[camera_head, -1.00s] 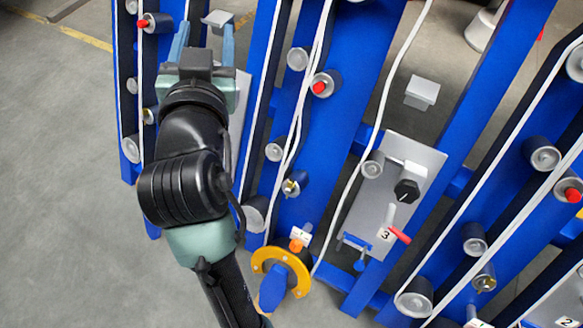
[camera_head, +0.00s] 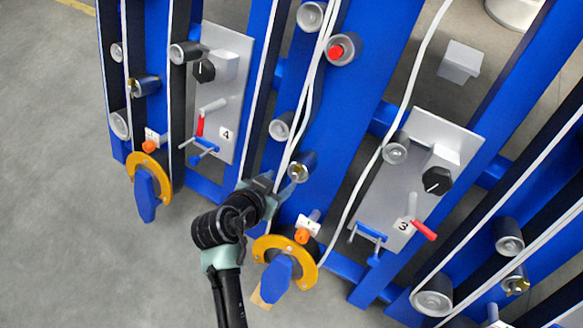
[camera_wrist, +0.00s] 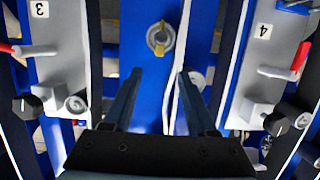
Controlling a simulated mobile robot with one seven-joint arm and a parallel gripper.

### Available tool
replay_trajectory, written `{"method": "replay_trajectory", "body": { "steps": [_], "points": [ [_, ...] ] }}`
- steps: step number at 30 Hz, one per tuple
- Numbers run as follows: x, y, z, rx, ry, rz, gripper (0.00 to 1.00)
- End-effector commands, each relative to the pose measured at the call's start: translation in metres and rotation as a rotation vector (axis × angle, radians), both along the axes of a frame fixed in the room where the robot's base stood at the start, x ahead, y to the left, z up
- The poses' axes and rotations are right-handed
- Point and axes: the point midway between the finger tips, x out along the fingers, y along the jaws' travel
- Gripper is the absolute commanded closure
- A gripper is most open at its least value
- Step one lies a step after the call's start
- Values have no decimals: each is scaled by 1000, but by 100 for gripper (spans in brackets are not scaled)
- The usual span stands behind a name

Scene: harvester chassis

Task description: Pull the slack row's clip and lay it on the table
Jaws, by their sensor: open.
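My gripper (camera_head: 268,183) is low in front of the middle blue row, just left of a dark roller with a brass-coloured clip-like piece (camera_head: 299,170). In the wrist view my gripper (camera_wrist: 159,78) is open, with nothing between its fingers; the brass piece (camera_wrist: 160,38) shows beyond the fingertips, apart from them. White straps (camera_head: 322,50) run down this row. The strap (camera_head: 409,55) to its right bows in a loose curve. Similar brass pieces sit at the left row (camera_head: 134,86) and lower right row (camera_head: 515,284). No table is recognisable.
Panels marked 4 (camera_head: 226,58) and 3 (camera_head: 437,128) carry black knobs and red-tipped levers. Yellow rings with blue handles stand low at left (camera_head: 163,166) and middle (camera_head: 309,274). Rollers jut from the rows. Grey floor (camera_head: 60,200) is clear at left.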

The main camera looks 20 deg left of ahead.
Motion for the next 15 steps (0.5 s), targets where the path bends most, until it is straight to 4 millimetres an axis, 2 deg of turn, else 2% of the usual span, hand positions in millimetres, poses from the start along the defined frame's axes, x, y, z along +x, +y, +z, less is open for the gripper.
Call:
{"method": "replay_trajectory", "body": {
  "steps": [9, 15],
  "points": [
    [45, -9, -46, 1, -1, -2, 43],
    [66, -13, -68, 1, -1, -2, 43]
  ]
}}
